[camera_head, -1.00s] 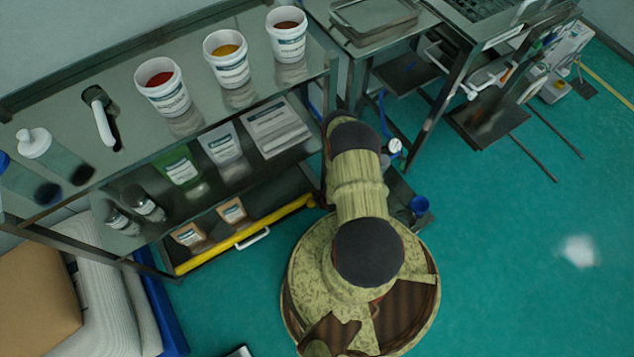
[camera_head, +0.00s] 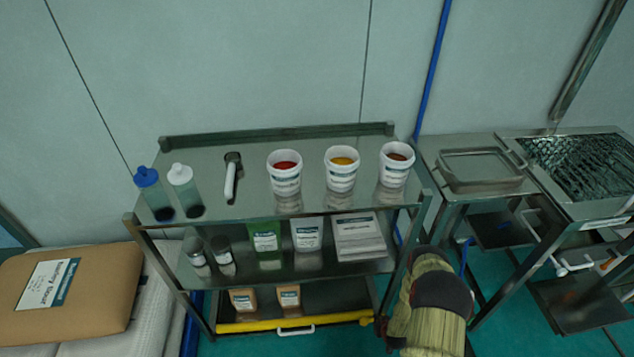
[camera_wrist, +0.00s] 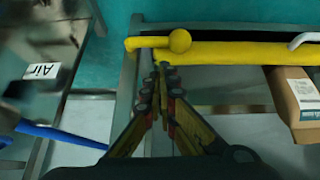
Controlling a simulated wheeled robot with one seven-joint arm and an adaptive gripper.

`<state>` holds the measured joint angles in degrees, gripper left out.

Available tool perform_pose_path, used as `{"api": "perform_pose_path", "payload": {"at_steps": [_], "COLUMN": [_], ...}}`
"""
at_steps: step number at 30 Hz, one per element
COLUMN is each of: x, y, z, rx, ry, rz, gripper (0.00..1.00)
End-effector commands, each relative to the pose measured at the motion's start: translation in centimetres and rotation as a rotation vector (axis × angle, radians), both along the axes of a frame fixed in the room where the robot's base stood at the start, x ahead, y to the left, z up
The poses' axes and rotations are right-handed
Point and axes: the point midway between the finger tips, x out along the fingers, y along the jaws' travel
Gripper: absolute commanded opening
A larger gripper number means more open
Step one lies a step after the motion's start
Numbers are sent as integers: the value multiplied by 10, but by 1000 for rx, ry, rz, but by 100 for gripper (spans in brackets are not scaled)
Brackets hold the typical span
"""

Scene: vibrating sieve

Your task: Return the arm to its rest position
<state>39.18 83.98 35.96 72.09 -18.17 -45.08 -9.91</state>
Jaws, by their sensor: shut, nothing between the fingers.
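My arm (camera_head: 430,310) shows at the bottom of the head view, folded in front of the right end of the metal shelf.
A metal shelf (camera_head: 240,208) holds red (camera_head: 285,175), yellow (camera_head: 341,172) and brown (camera_head: 396,168) tubs, bottles and pouches. A sieve bench (camera_head: 580,165) stands right. A brown sack (camera_head: 105,290) lies left. Green floor shows at lower right.

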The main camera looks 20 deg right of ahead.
Motion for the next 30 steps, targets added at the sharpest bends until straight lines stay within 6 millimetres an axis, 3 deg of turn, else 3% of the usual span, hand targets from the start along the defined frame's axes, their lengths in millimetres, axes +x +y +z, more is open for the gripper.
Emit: {"api": "perform_pose_path", "payload": {"at_steps": [4, 7, 13, 17, 19, 23, 26, 30], "x": [-4, -20, -86, -125, -138, -145, -142, -129], "y": [2, 8, 42, 60, 62, 60, 56, 49], "z": [-3, -13, -32, -27, -14, 23, 56, 118], "rx": [11, 42, 146, 210, 239, 273, 288, 297], "ry": [16, 81, 289, 425, 495, 597, 657, 729], "rz": [-6, -15, -48, -75, -90, -112, -124, -135], "gripper": [0, 0, 0, 0, 0, 0, 0, 0]}}
